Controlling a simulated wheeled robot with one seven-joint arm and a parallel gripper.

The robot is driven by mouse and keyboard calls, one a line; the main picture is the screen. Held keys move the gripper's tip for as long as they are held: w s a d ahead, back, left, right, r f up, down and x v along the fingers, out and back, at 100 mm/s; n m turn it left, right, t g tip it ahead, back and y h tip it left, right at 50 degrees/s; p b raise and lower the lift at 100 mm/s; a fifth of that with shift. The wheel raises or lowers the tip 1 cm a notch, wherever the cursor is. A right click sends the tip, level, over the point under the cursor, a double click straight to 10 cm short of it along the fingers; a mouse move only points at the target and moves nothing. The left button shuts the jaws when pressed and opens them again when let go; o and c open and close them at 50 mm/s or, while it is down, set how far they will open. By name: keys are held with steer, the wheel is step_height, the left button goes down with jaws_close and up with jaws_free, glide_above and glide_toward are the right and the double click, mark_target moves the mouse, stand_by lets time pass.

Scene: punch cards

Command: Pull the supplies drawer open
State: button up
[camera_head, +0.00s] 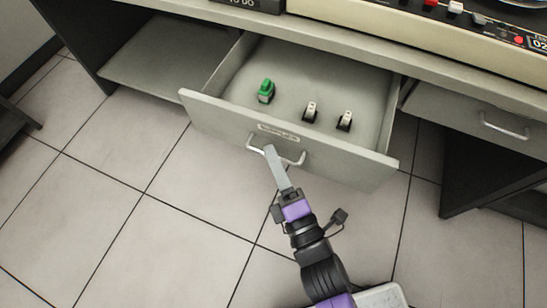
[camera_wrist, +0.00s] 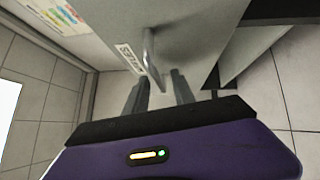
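The supplies drawer (camera_head: 220,116) is pulled well out of the desk, and its inside shows. A metal bar handle (camera_head: 293,160) runs across its front, under a small label (camera_head: 278,131). The handle (camera_wrist: 150,50) and the label (camera_wrist: 130,58) also show in the wrist view. My gripper (camera_head: 270,150) reaches the handle from the front, its fingers overlapping the bar in the head view. In the wrist view my gripper (camera_wrist: 160,82) has its two fingers apart, with the near end of the handle between their tips. Contact with the bar is unclear.
A green object (camera_head: 266,90) and two small black-and-white items (camera_head: 310,112) (camera_head: 345,121) lie in the drawer. A closed drawer (camera_head: 490,120) with its own handle is at the right. An open shelf (camera_head: 165,60) is at the left. The tiled floor in front is clear.

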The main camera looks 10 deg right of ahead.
steer(key=s+d+f, duration=0.1)
steer(key=s, duration=0.6)
steer(key=shift+s, duration=0.3)
steer(key=shift+d, duration=0.1)
stand_by(0.6)
